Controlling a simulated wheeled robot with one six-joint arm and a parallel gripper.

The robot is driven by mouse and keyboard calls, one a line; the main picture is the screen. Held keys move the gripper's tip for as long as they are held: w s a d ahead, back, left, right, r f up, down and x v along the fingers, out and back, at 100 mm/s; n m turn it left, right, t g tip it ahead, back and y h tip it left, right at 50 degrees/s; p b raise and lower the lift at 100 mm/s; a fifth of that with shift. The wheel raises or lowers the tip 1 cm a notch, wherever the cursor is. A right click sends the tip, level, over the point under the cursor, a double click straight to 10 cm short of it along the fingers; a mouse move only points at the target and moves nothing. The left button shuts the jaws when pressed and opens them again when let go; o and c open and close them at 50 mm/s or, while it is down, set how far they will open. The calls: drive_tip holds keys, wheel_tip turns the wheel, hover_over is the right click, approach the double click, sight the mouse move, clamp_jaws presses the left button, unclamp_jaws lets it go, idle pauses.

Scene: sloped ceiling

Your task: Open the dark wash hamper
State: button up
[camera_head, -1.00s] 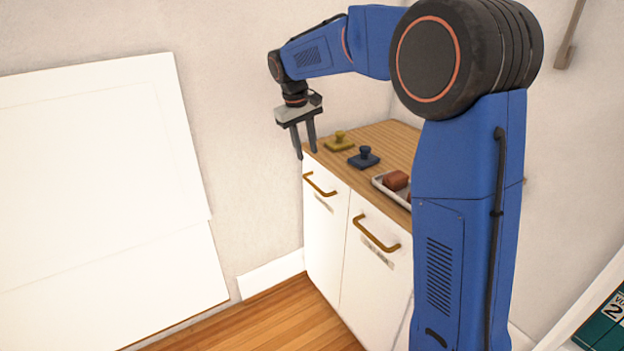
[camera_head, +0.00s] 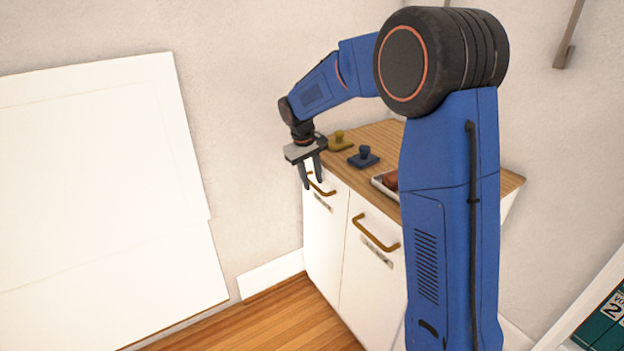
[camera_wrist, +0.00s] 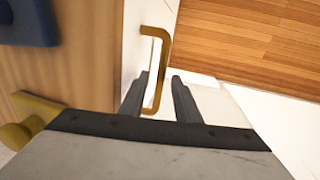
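A white cabinet with a wooden top has two fronts, each with a brass handle and a small label too small to read, so I cannot tell which is the dark wash hamper. My gripper (camera_head: 312,184) is open at the left front's handle (camera_head: 322,189). In the wrist view the fingers (camera_wrist: 160,76) point down, apart, with the brass handle (camera_wrist: 163,42) showing between them. I cannot tell whether they touch it. The right front's handle (camera_head: 375,234) is free. Both fronts look shut.
On the wooden top (camera_head: 383,133) stand a yellow knobbed block (camera_head: 339,141), a blue knobbed block (camera_head: 363,157) and a tray (camera_head: 383,186) with a reddish-brown item, partly hidden by my arm. Wooden floor (camera_head: 270,325) in front is clear. A white panel leans at the left.

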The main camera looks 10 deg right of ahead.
drive_tip(key=shift+c, duration=0.2)
clamp_jaws()
drive_tip(key=s+a, duration=0.3)
drive_tip(key=a, duration=0.7)
drive_tip(key=s+a, duration=0.3)
drive_tip(key=a, duration=0.6)
drive_tip(key=s+a, duration=0.3)
drive_tip(key=a, duration=0.7)
drive_tip(key=shift+s+a, duration=0.25)
drive_tip(key=shift+a, duration=0.05)
drive_tip(key=shift+r, duration=0.1)
drive_tip(key=shift+o, duration=0.2)
unclamp_jaws()
drive_tip(key=s+a+r, duration=0.1)
drive_tip(key=a+r, duration=0.2)
drive_tip(key=r, duration=1.4)
